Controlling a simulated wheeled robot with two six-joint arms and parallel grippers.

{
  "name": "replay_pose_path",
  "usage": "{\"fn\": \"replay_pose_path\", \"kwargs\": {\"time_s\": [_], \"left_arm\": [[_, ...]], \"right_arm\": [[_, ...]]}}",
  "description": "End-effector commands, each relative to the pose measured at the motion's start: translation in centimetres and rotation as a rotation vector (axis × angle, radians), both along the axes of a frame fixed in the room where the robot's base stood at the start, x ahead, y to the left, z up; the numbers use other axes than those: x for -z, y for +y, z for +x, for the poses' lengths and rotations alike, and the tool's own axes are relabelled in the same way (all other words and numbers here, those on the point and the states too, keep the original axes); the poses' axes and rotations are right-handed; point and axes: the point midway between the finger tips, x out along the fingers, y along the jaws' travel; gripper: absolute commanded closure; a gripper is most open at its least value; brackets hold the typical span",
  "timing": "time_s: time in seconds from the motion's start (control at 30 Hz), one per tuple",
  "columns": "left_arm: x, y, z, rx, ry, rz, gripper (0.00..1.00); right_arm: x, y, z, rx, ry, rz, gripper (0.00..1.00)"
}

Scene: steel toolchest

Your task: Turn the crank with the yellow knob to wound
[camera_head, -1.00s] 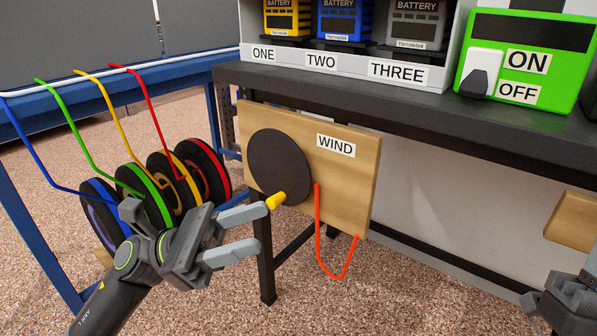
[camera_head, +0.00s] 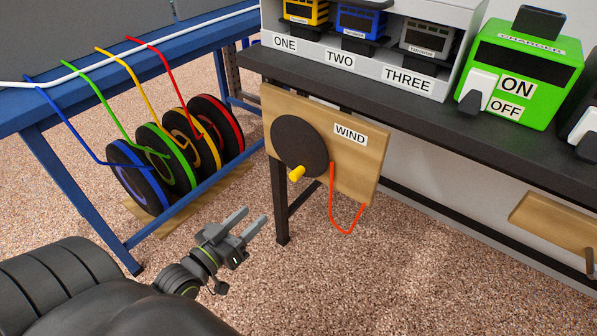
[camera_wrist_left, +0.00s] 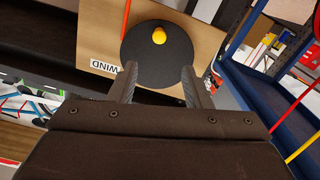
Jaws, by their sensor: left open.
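The crank is a dark round disc (camera_head: 298,146) on a wooden board (camera_head: 352,165) labelled WIND, under the front of the bench. Its yellow knob (camera_head: 296,174) sticks out near the bottom of the disc in the head view. A red cord (camera_head: 347,230) hangs in a loop below the board. My left gripper (camera_head: 258,219) is open and empty, below and left of the knob and apart from it. In the left wrist view the disc (camera_wrist_left: 152,68) and the yellow knob (camera_wrist_left: 159,35) lie beyond the open fingers (camera_wrist_left: 158,82). My right gripper is not in view.
A blue table (camera_head: 50,142) with several coloured cable reels (camera_head: 140,177) under it stands at left. The dark bench (camera_head: 420,115) carries battery bays and a green charger box (camera_head: 517,75). The floor before the board is clear.

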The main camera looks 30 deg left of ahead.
Motion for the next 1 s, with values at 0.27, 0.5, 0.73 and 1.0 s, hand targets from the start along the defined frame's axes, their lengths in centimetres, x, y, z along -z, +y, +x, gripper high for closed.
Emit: {"fn": "replay_pose_path", "kwargs": {"time_s": [0.27,0.5,0.73,1.0], "left_arm": [[-0.2,-0.4,4.8,0.001,-0.008,0.002,0.56],[-0.2,-0.8,9.3,0.002,-0.008,0.004,0.56],[-0.2,-1.1,13.4,0.001,-0.008,0.004,0.56],[-0.1,-1.3,16.1,0.001,-0.007,0.006,0.56]], "right_arm": [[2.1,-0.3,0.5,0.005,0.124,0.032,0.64],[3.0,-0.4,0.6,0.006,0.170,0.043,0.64],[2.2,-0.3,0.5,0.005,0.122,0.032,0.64],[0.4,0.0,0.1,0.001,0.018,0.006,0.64]]}}
